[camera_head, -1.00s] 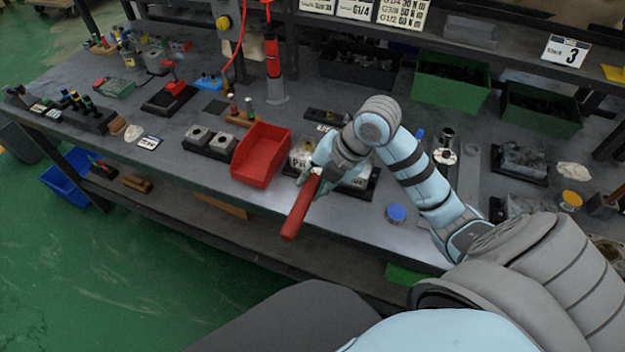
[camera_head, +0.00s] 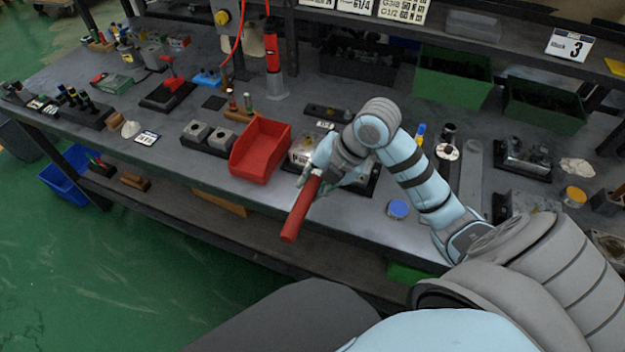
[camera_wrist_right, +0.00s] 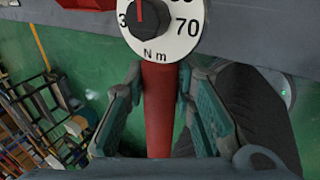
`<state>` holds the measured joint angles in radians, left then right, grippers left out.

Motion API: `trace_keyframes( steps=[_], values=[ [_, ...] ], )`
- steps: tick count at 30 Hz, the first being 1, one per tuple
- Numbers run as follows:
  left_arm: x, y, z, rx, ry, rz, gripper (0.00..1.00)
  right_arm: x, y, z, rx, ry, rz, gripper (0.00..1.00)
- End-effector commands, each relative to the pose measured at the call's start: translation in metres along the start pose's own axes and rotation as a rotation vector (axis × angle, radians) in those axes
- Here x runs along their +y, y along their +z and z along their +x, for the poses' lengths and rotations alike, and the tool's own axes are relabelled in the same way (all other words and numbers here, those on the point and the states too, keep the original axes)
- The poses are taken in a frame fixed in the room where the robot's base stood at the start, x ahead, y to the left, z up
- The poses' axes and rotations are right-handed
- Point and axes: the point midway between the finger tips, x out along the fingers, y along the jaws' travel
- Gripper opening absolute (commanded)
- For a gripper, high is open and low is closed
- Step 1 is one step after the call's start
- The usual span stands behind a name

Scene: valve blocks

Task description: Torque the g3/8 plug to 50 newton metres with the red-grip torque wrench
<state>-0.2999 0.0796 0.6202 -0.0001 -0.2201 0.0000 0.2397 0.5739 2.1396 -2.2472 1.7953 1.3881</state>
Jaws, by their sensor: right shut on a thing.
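The red-grip torque wrench (camera_head: 301,212) is held by my right gripper (camera_head: 318,180), its red handle pointing down toward the front edge of the bench. In the right wrist view the red grip (camera_wrist_right: 158,108) lies between the two fingers of my right gripper (camera_wrist_right: 160,100). The wrench's round dial (camera_wrist_right: 160,22) shows "Nm", a 70 and a red pointer at the top. A valve block (camera_head: 301,154) sits behind the gripper, partly hidden by the arm. The plug and the wrench's head are hidden. My left gripper is not in view.
A red bin (camera_head: 262,150) stands just left of the gripper. A blue round cap (camera_head: 398,209) lies right of it. Green bins (camera_head: 452,76) stand behind. The bench's front strip (camera_head: 350,210) is mostly clear.

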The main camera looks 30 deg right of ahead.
Motion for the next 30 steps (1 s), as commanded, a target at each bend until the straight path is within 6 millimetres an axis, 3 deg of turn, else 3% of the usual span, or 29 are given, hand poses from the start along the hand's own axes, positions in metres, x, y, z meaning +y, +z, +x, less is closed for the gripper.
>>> trace_keyframes(
  steps=[30],
  values=[
    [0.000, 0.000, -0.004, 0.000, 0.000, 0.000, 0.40, 0.023, 0.002, 0.011, -0.076, 0.006, 0.143, 0.00]
  ],
)
